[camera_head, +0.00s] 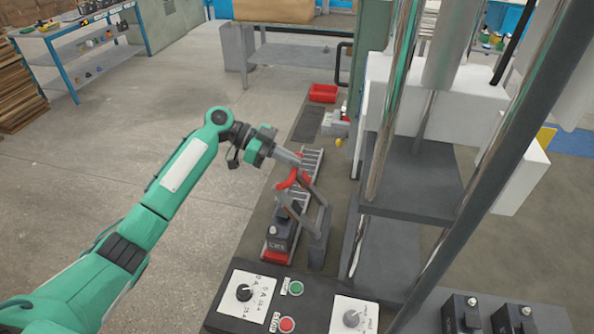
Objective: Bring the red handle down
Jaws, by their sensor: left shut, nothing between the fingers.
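The red handle (293,180) sits at the top of a grey lever frame (318,222) beside a metal roller track, left of the tall machine. It looks raised. My left gripper (296,160) reaches in from the left, with its shut, empty fingers just above and behind the red handle. I cannot tell whether the fingertips touch it. My right gripper is out of view.
A dark battery block (279,234) stands on the track below the lever. A control panel with knobs, a green button (296,288) and a red button (287,325) lies in front. Tall metal columns (398,100) stand right of the handle. A red bin (323,93) sits behind.

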